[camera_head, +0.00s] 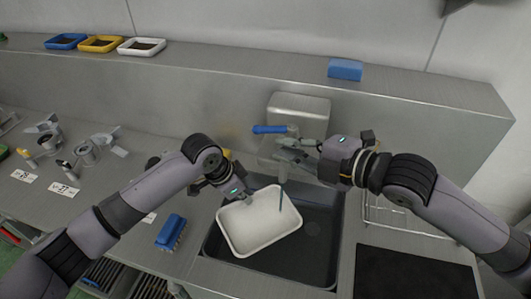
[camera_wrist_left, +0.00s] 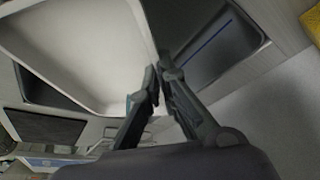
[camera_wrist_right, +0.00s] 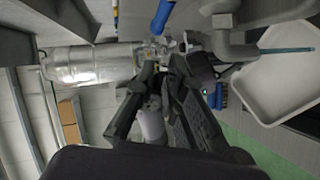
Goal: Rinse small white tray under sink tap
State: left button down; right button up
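The small white tray (camera_head: 262,222) is tilted over the dark sink basin (camera_head: 318,240). My left gripper (camera_head: 243,198) is shut on its rim, and the left wrist view shows the fingers (camera_wrist_left: 157,78) pinching the edge. The sink tap has a blue lever (camera_head: 270,129); its grey spout (camera_wrist_right: 222,42) shows in the right wrist view. A thin blue-teal streak, apparently water (camera_head: 282,196), runs from the spout towards the tray. My right gripper (camera_head: 298,148) is beside the tap, its fingertips (camera_wrist_right: 162,62) slightly apart with no clear hold on the lever (camera_wrist_right: 162,16).
A blue brush (camera_head: 170,232) lies on the counter left of the sink. Blue, yellow and white trays (camera_head: 141,47) stand on the back ledge, with a blue block (camera_head: 345,69) further right. A wire rack (camera_head: 395,215) and a dark mat (camera_head: 415,272) are right of the sink.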

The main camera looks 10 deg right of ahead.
jog(key=a+n, duration=0.1)
jog(key=a, duration=0.1)
jog(key=s+a+g, duration=0.1)
jog(key=a, duration=0.1)
jog(key=s+a+r+n+g, duration=0.1)
jog(key=a, duration=0.2)
jog(key=shift+s+a+n, duration=0.1)
jog(key=shift+s+n, duration=0.05)
jog(key=shift+n, duration=0.15)
grip_shut()
jog(key=n+t+h, duration=0.4)
jog(key=n+h, duration=0.4)
jog(key=h, duration=0.3)
send_near(263, 127)
jog(key=x, duration=0.6)
jog(key=shift+d+f, duration=0.4)
jog(key=shift+w, duration=0.25)
jog(key=shift+w+a, duration=0.3)
jog(key=shift+w, duration=0.6)
jog(key=shift+s, duration=0.1)
